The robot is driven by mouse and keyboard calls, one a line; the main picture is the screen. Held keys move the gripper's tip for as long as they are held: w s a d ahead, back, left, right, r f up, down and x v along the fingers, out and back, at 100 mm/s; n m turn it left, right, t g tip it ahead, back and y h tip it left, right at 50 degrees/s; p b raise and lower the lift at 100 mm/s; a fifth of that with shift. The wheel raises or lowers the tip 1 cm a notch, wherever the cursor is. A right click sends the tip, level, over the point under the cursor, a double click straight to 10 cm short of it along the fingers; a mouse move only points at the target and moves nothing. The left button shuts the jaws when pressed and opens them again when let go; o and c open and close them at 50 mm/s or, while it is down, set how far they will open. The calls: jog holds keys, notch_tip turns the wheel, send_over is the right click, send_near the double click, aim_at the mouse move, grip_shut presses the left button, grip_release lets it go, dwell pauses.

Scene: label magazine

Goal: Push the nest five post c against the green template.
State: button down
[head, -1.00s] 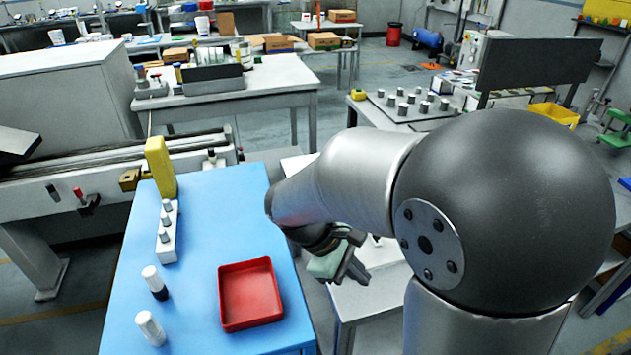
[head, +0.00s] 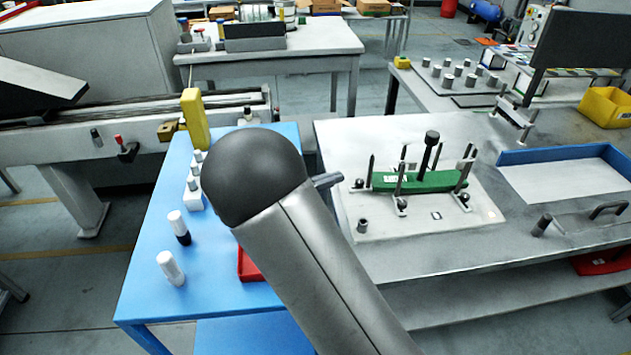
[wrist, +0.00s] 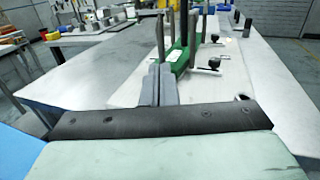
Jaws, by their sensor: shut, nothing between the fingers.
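The green template (head: 425,182) lies on a pale plate on the grey bench, with a dark knobbed handle (head: 430,150) rising from it. Several thin upright posts stand around it, including one at its left end (head: 371,168) and one at its near side (head: 398,180). I cannot tell which is nest five post c. In the wrist view my gripper (wrist: 158,74) is shut and empty, its fingers pointing toward the green template (wrist: 187,56). A post (wrist: 160,38) shows just beyond the fingertips; contact cannot be told. In the head view my arm hides most of the gripper.
Small clamps with dark knobs sit on the pale plate (head: 440,228). A blue-edged tray (head: 570,150) and a handle (head: 605,208) are to the right. A blue table (head: 150,285) at left holds white-capped bottles (head: 172,268) and a red tray (head: 248,265), partly hidden by my arm.

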aim_at(370, 168)
jog(key=p+x, duration=0.1)
jog(key=x, duration=0.6)
jog(key=shift+s, duration=0.1)
jog(key=shift+d, duration=0.7)
jog(key=shift+a, duration=0.1)
